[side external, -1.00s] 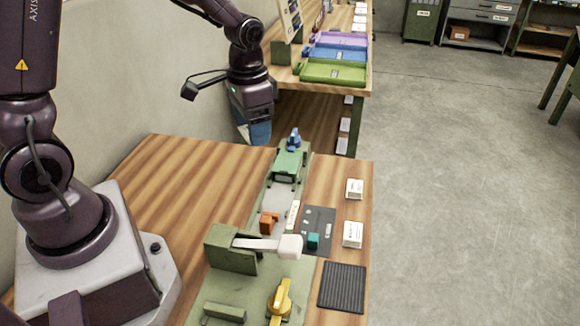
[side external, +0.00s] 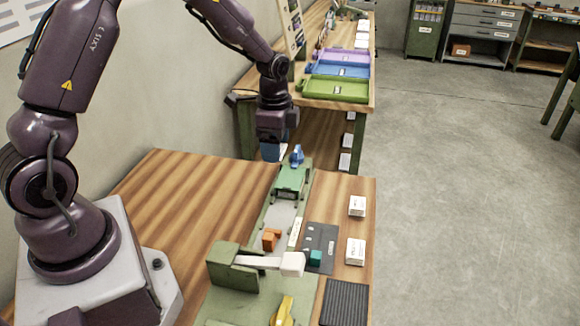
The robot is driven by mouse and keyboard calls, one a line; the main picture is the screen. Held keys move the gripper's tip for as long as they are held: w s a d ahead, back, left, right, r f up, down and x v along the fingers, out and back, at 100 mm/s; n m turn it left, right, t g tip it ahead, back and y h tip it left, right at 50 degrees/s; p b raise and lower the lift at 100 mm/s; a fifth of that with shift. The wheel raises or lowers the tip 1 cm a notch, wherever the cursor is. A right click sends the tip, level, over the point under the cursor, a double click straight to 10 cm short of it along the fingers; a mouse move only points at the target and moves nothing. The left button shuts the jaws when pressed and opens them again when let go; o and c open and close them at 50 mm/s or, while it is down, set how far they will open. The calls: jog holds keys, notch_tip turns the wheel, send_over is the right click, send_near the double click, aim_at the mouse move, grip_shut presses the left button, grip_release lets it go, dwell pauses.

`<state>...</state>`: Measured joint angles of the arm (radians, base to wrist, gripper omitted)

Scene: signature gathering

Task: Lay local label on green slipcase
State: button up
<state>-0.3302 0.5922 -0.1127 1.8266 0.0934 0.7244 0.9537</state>
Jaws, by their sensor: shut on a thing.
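The green slipcase (side external: 332,91) looks like the green, open tray-like case at the near end of the far bench, with a small white marking on its front. My gripper (side external: 273,153) is at the near left of that case, apart from it, above the gap between the two benches. It points down and is shut on a small white piece (side external: 283,152) that looks like a label. The piece is mostly hidden by the blue fingertips, and its print cannot be read.
A blue case (side external: 337,68) and a purple case (side external: 340,55) lie behind the green one. An upright board (side external: 294,25) stands left of them. On the near bench, a green fixture with a blue knob (side external: 297,155) stands close below my gripper. White stacks (side external: 357,206) lie at right.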

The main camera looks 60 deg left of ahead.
send_over(290, 179)
jog(key=f, duration=0.5)
jog(key=shift+s+d+f, duration=0.1)
jog(key=shift+s+f, duration=0.05)
jog(key=shift+s, duration=0.05)
jog(key=shift+w+f, duration=0.15)
jog(key=shift+f, duration=1.55)
jog(key=shift+f, duration=0.6)
jog(key=o, duration=0.6)
